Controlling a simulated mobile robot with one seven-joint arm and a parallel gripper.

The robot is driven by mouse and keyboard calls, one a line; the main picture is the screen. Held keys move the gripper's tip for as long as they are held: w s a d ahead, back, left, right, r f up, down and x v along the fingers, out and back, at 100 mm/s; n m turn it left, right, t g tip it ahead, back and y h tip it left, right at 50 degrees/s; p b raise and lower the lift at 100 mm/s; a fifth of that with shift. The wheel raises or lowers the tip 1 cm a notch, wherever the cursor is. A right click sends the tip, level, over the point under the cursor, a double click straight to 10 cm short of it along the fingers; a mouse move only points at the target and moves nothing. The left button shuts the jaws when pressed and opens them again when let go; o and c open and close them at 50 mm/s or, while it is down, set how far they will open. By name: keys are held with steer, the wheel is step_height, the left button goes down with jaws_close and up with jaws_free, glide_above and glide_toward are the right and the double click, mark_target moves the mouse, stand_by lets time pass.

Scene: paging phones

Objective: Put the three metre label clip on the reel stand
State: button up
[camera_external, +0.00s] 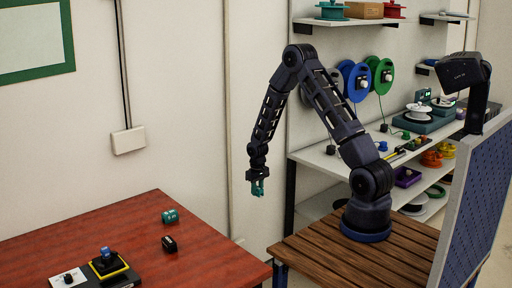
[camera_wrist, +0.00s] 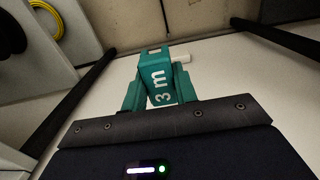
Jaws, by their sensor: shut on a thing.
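My gripper (camera_external: 258,188) hangs in the air in the external view, between the red table and the wooden bench, pointing down. It is shut on a teal clip, which shows in the wrist view as the three metre label clip (camera_wrist: 160,86) with white "3 m" lettering. The clip sits between the teal fingers, and nothing touches it from below. I cannot tell for sure which thing is the reel stand. A black and yellow holder (camera_external: 108,265) with a blue top stands at the front left of the red table.
The red table (camera_external: 120,225) also bears a teal piece (camera_external: 170,215) and a black piece (camera_external: 169,243). A blue reel (camera_external: 355,80) and a green reel (camera_external: 380,74) hang on the back wall. A blue pegboard panel (camera_external: 475,205) stands at right.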

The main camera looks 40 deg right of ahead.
steer(key=w+a+r+n, duration=0.3)
steer(key=w+a, duration=0.1)
steer(key=a, duration=0.6)
steer(key=w+a+r+n, duration=0.3)
steer(key=w+a, duration=0.1)
steer(key=a, duration=0.5)
step_height(320, 180, up, 25)
steer(key=n, duration=1.4)
glide_above(129, 236)
steer(key=shift+s, duration=0.2)
step_height(129, 236, down, 20)
steer(key=shift+r, duration=0.15)
